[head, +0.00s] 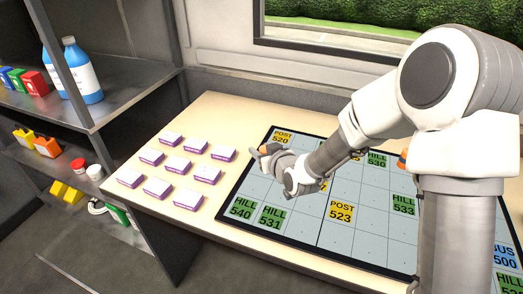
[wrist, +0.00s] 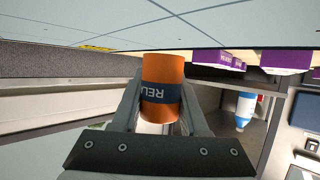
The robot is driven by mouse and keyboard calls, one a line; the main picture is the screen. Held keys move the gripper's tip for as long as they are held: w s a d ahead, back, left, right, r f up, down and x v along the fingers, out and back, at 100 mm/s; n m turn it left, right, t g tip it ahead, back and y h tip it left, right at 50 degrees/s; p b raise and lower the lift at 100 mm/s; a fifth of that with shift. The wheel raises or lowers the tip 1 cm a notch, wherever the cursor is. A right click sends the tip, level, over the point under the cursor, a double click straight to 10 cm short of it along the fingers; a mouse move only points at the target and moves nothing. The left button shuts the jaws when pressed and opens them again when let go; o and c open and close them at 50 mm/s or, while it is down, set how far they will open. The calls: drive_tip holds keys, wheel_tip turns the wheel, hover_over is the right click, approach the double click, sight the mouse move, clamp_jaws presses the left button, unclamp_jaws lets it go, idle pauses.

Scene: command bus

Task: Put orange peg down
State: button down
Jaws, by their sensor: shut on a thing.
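My gripper (wrist: 160,98) is shut on an orange peg (wrist: 165,68) with a dark blue band and white lettering that is partly cut off. In the wrist view, which is turned over, the peg's free end is close to the pale gridded board (wrist: 200,20); I cannot tell whether it touches. In the head view, my gripper (head: 266,155) is over the upper left part of the board (head: 375,235), just below the yellow POST 520 label (head: 283,137). Only a small bit of the held peg shows there. Another orange object (head: 403,160) stands on the board, partly hidden by my arm.
Several white and purple boxes (head: 207,175) lie in rows on the table (head: 225,110) left of the board. Green HILL and yellow POST labels mark some board squares. A shelf (head: 130,85) with blue bottles (head: 84,75) and coloured boxes stands at the left. A window is behind.

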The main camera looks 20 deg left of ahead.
drive_tip(key=shift+s+d+f+b, duration=0.1)
drive_tip(key=shift+f+b, duration=0.45)
drive_tip(key=c, duration=0.8)
unclamp_jaws()
drive_tip(key=shift+c, duration=0.2)
drive_tip(key=o, duration=0.4)
drive_tip(key=shift+f, duration=0.2)
drive_tip(key=shift+s, duration=0.1)
drive_tip(key=shift+r+p, duration=0.5)
drive_tip(key=shift+p, duration=0.2)
drive_tip(key=v, duration=0.4)
drive_tip(key=p+v, duration=0.1)
drive_tip(key=v, duration=0.3)
drive_tip(key=p+v, duration=0.1)
drive_tip(key=v, duration=0.3)
drive_tip(key=shift+r, duration=0.3)
drive_tip(key=shift+w, duration=0.2)
